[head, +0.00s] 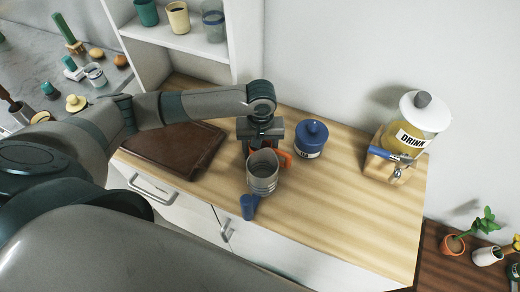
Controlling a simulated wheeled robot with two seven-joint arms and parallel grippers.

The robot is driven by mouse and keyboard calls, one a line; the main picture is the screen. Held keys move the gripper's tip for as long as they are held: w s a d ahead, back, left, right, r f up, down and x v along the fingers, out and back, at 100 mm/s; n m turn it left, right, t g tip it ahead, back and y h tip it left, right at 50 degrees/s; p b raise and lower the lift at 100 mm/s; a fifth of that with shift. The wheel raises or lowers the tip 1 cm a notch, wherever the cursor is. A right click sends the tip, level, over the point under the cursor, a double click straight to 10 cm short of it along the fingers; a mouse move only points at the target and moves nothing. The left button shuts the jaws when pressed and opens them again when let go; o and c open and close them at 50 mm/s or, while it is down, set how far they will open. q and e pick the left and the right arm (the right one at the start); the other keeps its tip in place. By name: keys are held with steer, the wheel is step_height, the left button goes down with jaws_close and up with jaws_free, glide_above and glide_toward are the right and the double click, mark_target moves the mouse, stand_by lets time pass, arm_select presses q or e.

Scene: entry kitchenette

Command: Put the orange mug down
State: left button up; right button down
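My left arm reaches in from the left over the wooden counter (345,202). My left gripper (262,148) points down above the counter. Only a small part of an orange object (285,159), likely the orange mug, shows below and beside the gripper. The rest is hidden by the gripper and by a grey metal pot (262,179) with a blue handle (248,207) in front. The fingertips are hidden, so I cannot tell whether they grip the mug or whether it touches the counter. My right gripper is not in view.
A blue lidded jar (311,139) stands close right of the gripper. A brown board (172,148) lies to the left. A drink dispenser (413,123) on a wooden stand is at the right. The counter between jar and dispenser, and towards the front right, is clear.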

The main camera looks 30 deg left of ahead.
arm_select(q)
steer(key=shift+f, duration=0.1)
steer(key=o, duration=1.3)
steer(key=shift+c, duration=0.2)
step_height(320, 180, up, 12)
steer(key=b, duration=0.3)
